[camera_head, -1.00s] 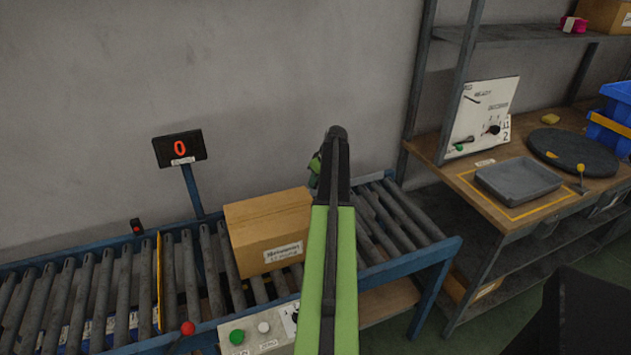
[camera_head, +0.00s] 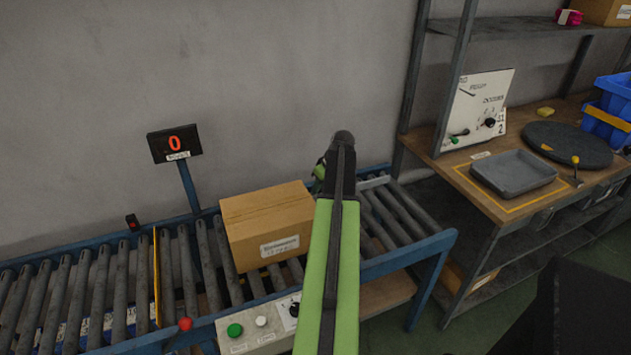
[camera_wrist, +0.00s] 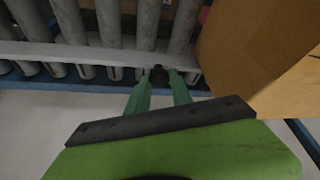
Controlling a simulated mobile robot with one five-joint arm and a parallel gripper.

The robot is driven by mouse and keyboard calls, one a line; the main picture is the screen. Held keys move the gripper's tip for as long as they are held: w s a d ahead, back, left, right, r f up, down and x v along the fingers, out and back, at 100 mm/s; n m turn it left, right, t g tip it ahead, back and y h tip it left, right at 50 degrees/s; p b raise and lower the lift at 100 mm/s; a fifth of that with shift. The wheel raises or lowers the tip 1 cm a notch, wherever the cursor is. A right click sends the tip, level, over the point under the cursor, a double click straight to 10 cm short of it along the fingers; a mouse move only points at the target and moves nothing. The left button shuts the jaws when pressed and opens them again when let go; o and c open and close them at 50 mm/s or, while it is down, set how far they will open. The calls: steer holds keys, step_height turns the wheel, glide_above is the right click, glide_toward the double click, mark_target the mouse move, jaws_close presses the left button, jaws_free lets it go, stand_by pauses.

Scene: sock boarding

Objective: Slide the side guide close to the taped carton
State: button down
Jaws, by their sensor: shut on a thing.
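The taped carton (camera_head: 268,228), a brown box with a white label, sits on the roller conveyor. In the wrist view the carton (camera_wrist: 260,50) fills the right side. The side guide (camera_wrist: 100,52) is a pale grey bar across the rollers, on the wall side; a short piece of the guide (camera_head: 374,182) shows right of my arm in the head view. My gripper (camera_wrist: 160,82) has its green fingers shut on the guide's dark knob (camera_wrist: 158,73). In the head view my arm mostly hides my gripper (camera_head: 320,172). Contact between guide and carton cannot be judged.
The conveyor's blue frame (camera_head: 410,258) ends right of the carton. A control box (camera_head: 262,325) is at the front, and a display reading 0 (camera_head: 175,143) stands behind. A yellow-edged upright plate (camera_head: 156,275) crosses the rollers at left. A wooden bench (camera_head: 470,185) stands at right.

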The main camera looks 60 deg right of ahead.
steer(key=c, duration=1.1)
jaws_free()
steer(key=shift+w, duration=0.1)
steer(key=shift+c, duration=0.2)
steer(key=p+v, duration=1.6)
steer(key=v, duration=0.1)
steer(key=shift+r, duration=0.15)
steer(key=shift+d, duration=0.1)
